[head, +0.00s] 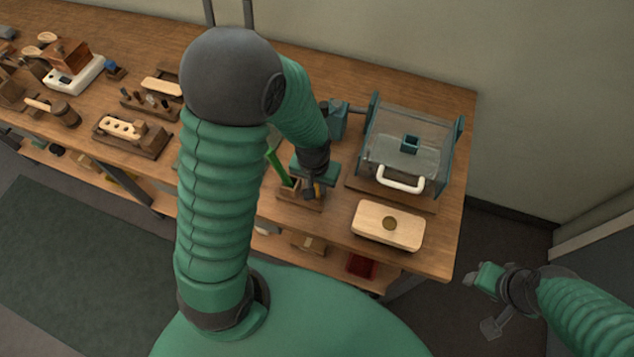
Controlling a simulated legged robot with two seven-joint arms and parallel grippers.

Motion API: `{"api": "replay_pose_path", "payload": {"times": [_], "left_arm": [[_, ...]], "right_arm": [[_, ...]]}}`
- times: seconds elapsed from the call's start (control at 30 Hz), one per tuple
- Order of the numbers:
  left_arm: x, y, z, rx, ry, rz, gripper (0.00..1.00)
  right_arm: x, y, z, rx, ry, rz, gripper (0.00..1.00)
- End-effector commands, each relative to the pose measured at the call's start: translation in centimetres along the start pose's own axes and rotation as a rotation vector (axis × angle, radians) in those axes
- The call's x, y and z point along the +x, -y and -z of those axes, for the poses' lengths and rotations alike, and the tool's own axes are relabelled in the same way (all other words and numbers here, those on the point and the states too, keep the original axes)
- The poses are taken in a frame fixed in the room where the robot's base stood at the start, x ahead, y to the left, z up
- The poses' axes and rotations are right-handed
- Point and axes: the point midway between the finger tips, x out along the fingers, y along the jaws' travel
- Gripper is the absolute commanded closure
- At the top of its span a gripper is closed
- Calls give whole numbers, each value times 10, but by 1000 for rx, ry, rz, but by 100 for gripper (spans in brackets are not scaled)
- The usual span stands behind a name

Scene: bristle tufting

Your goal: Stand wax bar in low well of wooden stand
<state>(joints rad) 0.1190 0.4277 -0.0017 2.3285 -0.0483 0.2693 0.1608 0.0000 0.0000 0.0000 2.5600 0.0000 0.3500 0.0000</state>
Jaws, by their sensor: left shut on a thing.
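The small wooden stand (301,203) sits on the bench near its front edge. A bright green stick (278,166) leans in its left part. My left gripper (313,190) points down just over the right part of the stand and is shut on a small yellow-orange piece (318,188), which looks like the wax bar. The fingers hide most of the bar, and I cannot tell whether its lower end is inside a well or above it. My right gripper (477,280) is off the bench at the lower right, away from the stand; its jaw opening is too small to tell.
A clear-walled box with a white handle (401,183) stands right of the stand. Wooden tool racks (133,135) and a white scale (74,77) fill the bench's left. My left arm hides the bench's middle.

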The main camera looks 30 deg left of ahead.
Motion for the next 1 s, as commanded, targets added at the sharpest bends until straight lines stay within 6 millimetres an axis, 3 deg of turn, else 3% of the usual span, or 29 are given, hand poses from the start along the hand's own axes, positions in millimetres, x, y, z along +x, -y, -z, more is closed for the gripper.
{"api": "replay_pose_path", "payload": {"times": [0.2,0.23,0.4,0.63,0.8,1.0], "left_arm": [[4,0,0,0,0,0,100],[4,0,0,0,0,0,79],[3,0,0,0,0,0,56],[3,0,0,0,0,0,54],[3,0,0,0,0,0,36],[3,0,0,0,0,0,36]], "right_arm": [[2,0,0,0,0,0,53],[2,0,0,0,0,0,53],[2,0,0,0,0,0,53],[2,0,0,0,0,0,53],[2,0,0,0,0,0,53],[2,0,0,0,0,0,53]]}}
